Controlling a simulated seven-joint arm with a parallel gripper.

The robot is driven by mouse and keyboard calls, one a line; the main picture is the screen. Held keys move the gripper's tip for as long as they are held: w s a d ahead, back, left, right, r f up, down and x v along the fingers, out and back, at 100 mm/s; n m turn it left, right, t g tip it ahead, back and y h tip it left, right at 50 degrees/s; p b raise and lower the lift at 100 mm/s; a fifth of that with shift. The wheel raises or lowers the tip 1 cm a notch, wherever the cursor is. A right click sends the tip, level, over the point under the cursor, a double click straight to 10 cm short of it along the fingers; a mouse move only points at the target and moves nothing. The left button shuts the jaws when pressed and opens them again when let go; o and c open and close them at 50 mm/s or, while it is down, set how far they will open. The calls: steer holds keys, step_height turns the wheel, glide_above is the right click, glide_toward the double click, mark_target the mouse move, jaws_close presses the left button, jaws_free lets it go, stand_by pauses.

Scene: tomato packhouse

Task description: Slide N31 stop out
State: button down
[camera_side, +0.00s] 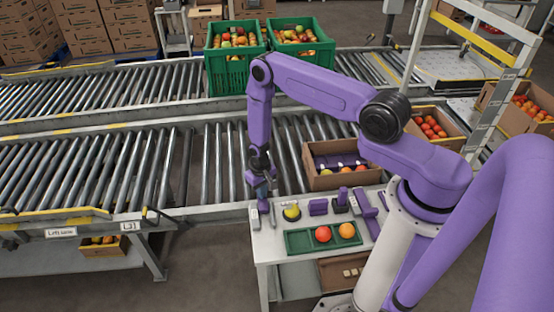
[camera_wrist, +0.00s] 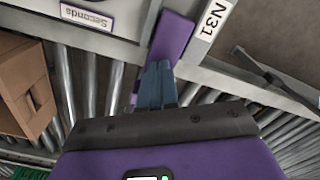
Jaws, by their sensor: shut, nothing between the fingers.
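In the wrist view, a white label reading N31 (camera_wrist: 210,20) is on a grey rail at the top. Beside it to the left is a flat purple piece (camera_wrist: 173,36), which looks like the stop. My gripper (camera_wrist: 158,68) has its blue-grey fingers together with nothing between them. The fingertips overlap the lower part of the purple piece; I cannot tell whether they touch it. In the side view my gripper (camera_side: 262,192) points down at the left corner of the small table, by the roller conveyor's edge. A small purple piece (camera_side: 263,206) shows just below it.
A green tray (camera_side: 298,242) holding a red and an orange fruit is right of my gripper. A cardboard box (camera_side: 322,182) with fruit stands on the rollers behind. A Seconds label (camera_wrist: 86,17) is in the wrist view. The rollers (camera_side: 90,165) at left are clear.

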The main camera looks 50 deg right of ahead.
steer(key=shift+s+a+f, duration=0.15)
steer(key=shift+s+a, duration=0.05)
steer(key=shift+a, duration=0.2)
steer(key=shift+d+r, duration=0.2)
steer(key=shift+r, duration=2.85)
